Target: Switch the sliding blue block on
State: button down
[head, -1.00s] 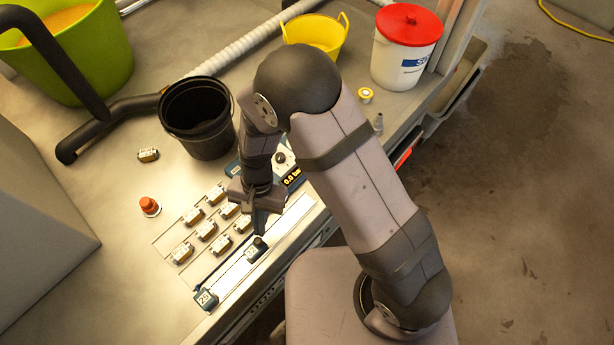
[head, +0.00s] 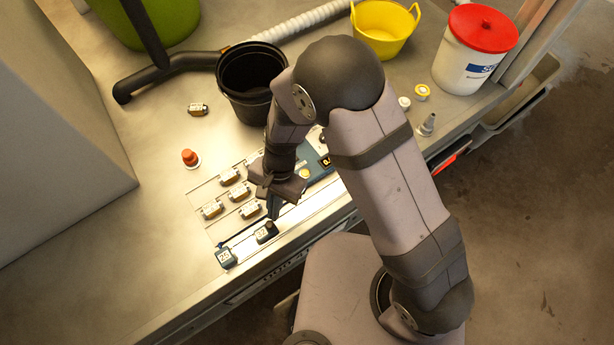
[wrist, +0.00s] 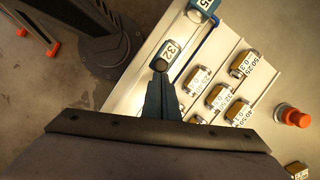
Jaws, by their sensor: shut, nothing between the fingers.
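A dark blue sliding block marked 32 (head: 265,232) sits on a pale rail, a short way from the blue end piece marked 25 (head: 226,258). In the wrist view the block (wrist: 173,49) has a dark round knob, and the end piece (wrist: 205,5) lies beyond it. My gripper (head: 273,212) is shut and empty, pointing down just behind the block on the side away from the end piece. In the wrist view its fingertips (wrist: 160,78) meet the knob's near edge; whether they touch cannot be told.
Several brass-coloured labelled blocks (head: 240,193) sit in rows beside the rail. A red knob (head: 190,158), a black bucket (head: 232,85), a yellow bucket (head: 384,45) and a red-lidded white tub (head: 462,65) stand farther back. The bench's front edge runs close along the rail.

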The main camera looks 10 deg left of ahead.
jog(key=shift+w+d+r, duration=0.15)
jog(key=shift+w, duration=0.35)
jog(key=w+v, duration=0.2)
jog(key=v, duration=0.9)
jog(key=shift+d+f, duration=0.25)
jog(key=shift+d, duration=0.2)
jog(key=shift+w, duration=0.15)
